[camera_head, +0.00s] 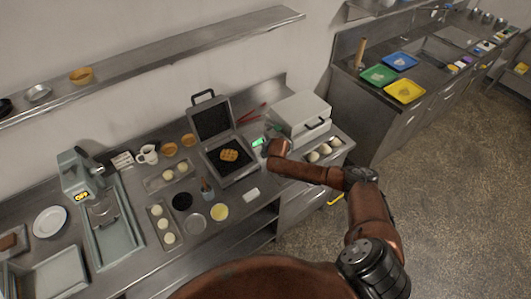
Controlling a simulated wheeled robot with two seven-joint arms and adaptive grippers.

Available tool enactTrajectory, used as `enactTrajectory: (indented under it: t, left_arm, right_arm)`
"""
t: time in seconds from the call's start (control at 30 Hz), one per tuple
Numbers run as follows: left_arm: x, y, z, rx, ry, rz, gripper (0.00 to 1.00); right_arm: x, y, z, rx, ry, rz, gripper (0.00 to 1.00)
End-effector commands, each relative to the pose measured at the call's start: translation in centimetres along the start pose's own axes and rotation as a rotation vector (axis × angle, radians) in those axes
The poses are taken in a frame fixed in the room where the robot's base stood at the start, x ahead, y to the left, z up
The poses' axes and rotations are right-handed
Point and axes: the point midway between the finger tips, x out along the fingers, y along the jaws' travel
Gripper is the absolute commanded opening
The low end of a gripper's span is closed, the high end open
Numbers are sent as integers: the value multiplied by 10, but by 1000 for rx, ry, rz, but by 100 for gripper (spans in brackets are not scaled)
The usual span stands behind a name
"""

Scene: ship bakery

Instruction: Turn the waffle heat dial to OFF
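An open waffle iron (240,172) stands on the steel counter, its dark lid raised, with a golden waffle (229,155) on the lower plate. A small lit green display (259,141) shows just to its right; its text is too small to read. The heat dial cannot be made out; my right gripper may hide it. My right arm reaches in from the lower right, and my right gripper (276,148) is beside the waffle iron's right side, close to the green display. Its fingers are too small and hidden to tell their state. My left gripper is out of view.
A closed pale appliance (298,112) stands right of my gripper, with dough balls (325,148) in front. Bowls, a mug (147,154) and dough trays crowd the left. A shelf (150,60) runs above.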

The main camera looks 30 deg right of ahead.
Motion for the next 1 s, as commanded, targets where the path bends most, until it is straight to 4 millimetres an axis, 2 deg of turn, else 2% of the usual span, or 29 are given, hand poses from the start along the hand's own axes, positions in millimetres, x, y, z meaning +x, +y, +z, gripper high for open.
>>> enactTrajectory:
  t: [0.5,0.53,0.77,1.0]
  left_arm:
    - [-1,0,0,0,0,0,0]
    - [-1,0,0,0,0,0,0]
    - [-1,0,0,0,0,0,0]
    - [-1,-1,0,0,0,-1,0]
  right_arm:
    - [0,0,0,-22,0,3,0]
    - [0,0,0,-22,0,3,8]
    - [0,0,0,-20,0,3,24]
    - [0,0,0,-20,0,3,25]
